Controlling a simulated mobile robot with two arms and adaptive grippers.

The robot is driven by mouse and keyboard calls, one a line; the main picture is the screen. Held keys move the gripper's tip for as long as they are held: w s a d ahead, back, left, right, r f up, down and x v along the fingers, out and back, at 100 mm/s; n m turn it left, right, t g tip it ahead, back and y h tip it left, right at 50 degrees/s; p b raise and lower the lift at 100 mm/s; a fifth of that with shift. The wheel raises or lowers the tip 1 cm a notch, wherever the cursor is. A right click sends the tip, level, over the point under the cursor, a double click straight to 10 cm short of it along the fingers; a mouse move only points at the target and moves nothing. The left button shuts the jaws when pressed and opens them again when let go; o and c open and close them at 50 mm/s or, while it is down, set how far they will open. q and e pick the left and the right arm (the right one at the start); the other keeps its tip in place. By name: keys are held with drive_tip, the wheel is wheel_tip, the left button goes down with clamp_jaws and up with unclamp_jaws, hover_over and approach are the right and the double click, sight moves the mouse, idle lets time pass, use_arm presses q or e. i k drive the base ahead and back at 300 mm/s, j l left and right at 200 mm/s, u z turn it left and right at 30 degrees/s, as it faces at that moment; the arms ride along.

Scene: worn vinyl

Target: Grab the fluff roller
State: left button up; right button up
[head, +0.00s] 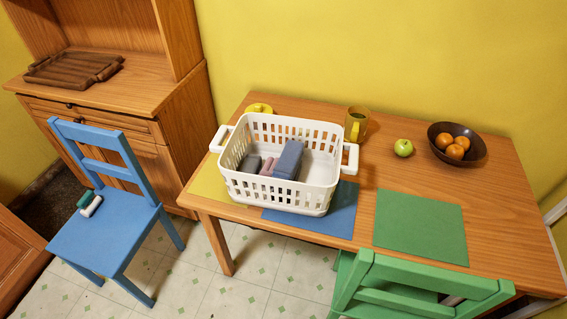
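A small object with a dark green part and a white roll-like part (91,206) lies on the seat of the blue chair (112,236) at the left, near the backrest. It looks like the fluff roller, though it is too small to be certain. The white part faces the front and the green part lies behind it. Neither of my grippers shows in the head view.
A wooden table (295,235) holds a white slotted basket (322,196) with several items, a mug (356,122), a green apple (403,148) and a fruit bowl (476,150). A green chair (420,302) stands in front. A wooden cabinet (185,130) stands behind the blue chair.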

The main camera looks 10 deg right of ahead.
sight(89, 203)
drive_tip(key=u, duration=1.4)
drive_tip(key=z, duration=0.25)
drive_tip(key=i+j+z, duration=0.3)
drive_tip(key=j+z, duration=0.35)
drive_tip(key=i+j+z, duration=0.15)
drive_tip(key=j+z, duration=0.15)
drive_tip(key=j, duration=0.15)
